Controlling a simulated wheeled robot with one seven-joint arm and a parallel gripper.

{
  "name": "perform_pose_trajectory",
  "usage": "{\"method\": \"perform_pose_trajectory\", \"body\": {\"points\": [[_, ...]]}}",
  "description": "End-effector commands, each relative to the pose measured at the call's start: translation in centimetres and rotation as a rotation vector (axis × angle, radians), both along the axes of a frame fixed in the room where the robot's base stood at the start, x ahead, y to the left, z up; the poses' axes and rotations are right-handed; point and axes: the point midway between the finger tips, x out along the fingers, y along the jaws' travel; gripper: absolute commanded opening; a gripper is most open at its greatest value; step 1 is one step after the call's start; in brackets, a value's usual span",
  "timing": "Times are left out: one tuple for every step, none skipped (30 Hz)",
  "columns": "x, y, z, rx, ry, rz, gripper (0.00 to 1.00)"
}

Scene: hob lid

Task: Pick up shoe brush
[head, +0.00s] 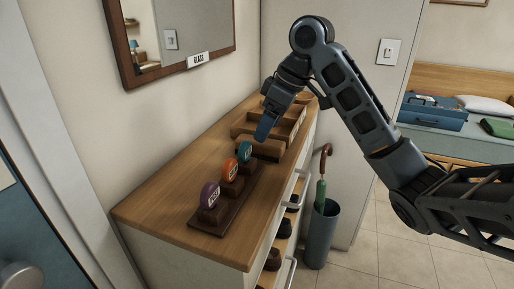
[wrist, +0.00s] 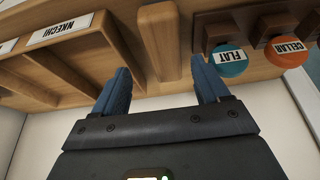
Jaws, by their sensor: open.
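A long, plain wooden block with a rounded end, which looks like the back of the shoe brush (wrist: 158,42), lies on the wooden cabinet top. In the wrist view it sits between the two blue fingers of my gripper (wrist: 163,85), with gaps on both sides. No bristles show. My gripper is open and empty. In the head view my gripper (head: 263,132) points down over the cabinet top, beside the wooden tray, and partly hides what lies beneath it; the brush (head: 258,149) shows there just below the fingers.
A compartmented wooden tray (wrist: 58,64) labelled NKECHI stands on one side of the brush. A dark rack (head: 226,208) with purple, orange and teal round tags stands on the other. A mirror (head: 180,38) hangs on the wall behind. An umbrella stand (head: 321,235) is beside the cabinet.

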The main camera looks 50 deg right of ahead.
Motion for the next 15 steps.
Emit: {"method": "perform_pose_trajectory", "body": {"points": [[0.2, 0.3, -0.5, 0.003, 0.000, 0.001, 0.74], [0.3, 0.4, -0.8, 0.003, 0.000, 0.002, 0.74], [0.4, 0.6, -1.4, 0.003, 0.000, 0.001, 0.74], [0.5, 0.8, -1.8, 0.003, 0.000, 0.002, 0.74], [0.7, 1.0, -2.3, 0.003, 0.000, 0.002, 0.74], [0.9, 1.2, -2.8, 0.003, 0.000, 0.002, 0.74], [1.0, 1.3, -3.2, 0.004, 0.000, 0.002, 0.74], [1.1, 1.2, -3.4, 0.001, 0.000, -0.001, 0.74], [1.3, 1.2, -3.8, 0.000, 0.000, -0.001, 0.74], [1.4, 1.2, -4.0, 0.000, 0.000, -0.001, 0.74], [1.5, 1.3, -4.3, 0.000, 0.000, 0.000, 0.74], [1.6, 1.3, -4.5, 0.000, -0.001, 0.000, 0.74], [1.6, 1.3, -4.6, 0.000, -0.001, 0.001, 0.74], [1.7, 1.4, -4.6, 0.000, -0.001, 0.001, 0.74], [1.7, 1.4, -4.7, 0.000, -0.001, 0.001, 0.74]]}}
